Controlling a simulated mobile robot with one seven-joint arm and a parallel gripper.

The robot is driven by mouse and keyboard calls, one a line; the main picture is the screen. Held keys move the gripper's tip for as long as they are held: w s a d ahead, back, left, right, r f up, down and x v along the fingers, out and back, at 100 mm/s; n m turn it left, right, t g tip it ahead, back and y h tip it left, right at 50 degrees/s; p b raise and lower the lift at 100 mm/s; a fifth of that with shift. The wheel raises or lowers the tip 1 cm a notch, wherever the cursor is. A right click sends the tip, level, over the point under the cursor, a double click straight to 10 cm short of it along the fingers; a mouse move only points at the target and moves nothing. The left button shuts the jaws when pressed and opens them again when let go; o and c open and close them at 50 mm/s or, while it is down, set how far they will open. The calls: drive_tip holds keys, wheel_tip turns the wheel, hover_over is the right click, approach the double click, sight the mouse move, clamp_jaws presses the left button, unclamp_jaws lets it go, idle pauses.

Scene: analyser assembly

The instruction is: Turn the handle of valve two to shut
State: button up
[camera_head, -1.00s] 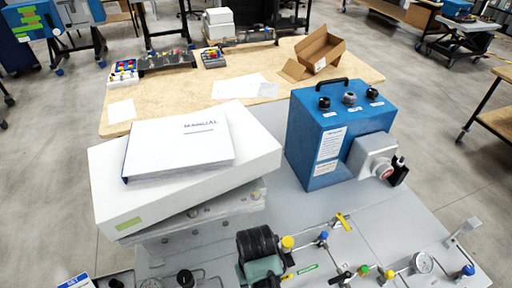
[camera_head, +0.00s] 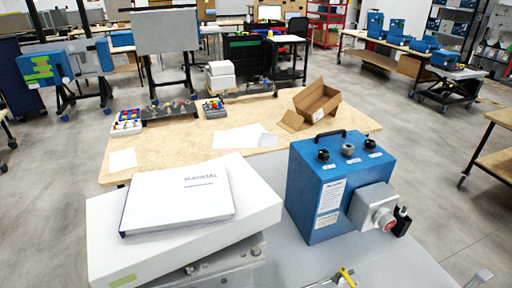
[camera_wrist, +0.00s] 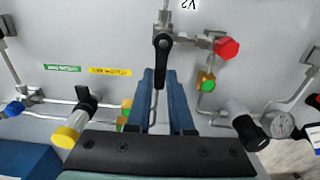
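In the wrist view, the black lever handle of valve two (camera_wrist: 163,46) sits on a metal fitting, with an upside-down V2 label above it. The lever points down toward my gripper (camera_wrist: 165,78). My gripper's two blue fingers stand a narrow gap apart, one on each side of the lever's lower end. I cannot tell whether they touch it. The head view shows neither the valve handle nor my gripper.
A red hexagonal knob (camera_wrist: 226,48) is right of the valve, with a green-and-yellow fitting (camera_wrist: 206,80) below it. A black-and-yellow valve (camera_wrist: 73,128), a gauge (camera_wrist: 281,124) and pipes are nearby.

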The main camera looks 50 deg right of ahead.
clamp_jaws()
drive_tip(key=m+p, duration=0.1)
drive_tip(key=m, duration=0.1)
drive_tip(key=s+d+m+p, duration=0.1)
drive_tip(key=m, duration=0.1)
drive_tip(key=shift+d+r+m, duration=0.1)
drive_tip(key=shift+r+m, duration=0.05)
drive_tip(key=shift+m, duration=0.25)
drive_tip(key=m, duration=0.1)
drive_tip(key=s+m+p, duration=0.1)
drive_tip(key=m, duration=0.1)
drive_tip(key=shift+s+d+m+p, duration=0.15)
drive_tip(key=shift+d+m+p, duration=0.1)
drive_tip(key=shift+m+p, duration=0.05)
drive_tip(key=m, duration=0.1)
drive_tip(key=s+m+p, duration=0.1)
drive_tip(key=m, duration=0.2)
drive_tip(key=shift+s+d+m+p, duration=0.1)
drive_tip(key=shift+s+m+p, duration=0.2)
drive_tip(key=shift+p, duration=0.05)
drive_tip(key=m, duration=0.1)
drive_tip(key=s+m+p, duration=0.1)
drive_tip(key=m, duration=0.2)
drive_tip(key=shift+s+a+m+p, duration=0.25)
drive_tip(key=shift+m+p, duration=0.05)
drive_tip(key=o, duration=0.6)
unclamp_jaws()
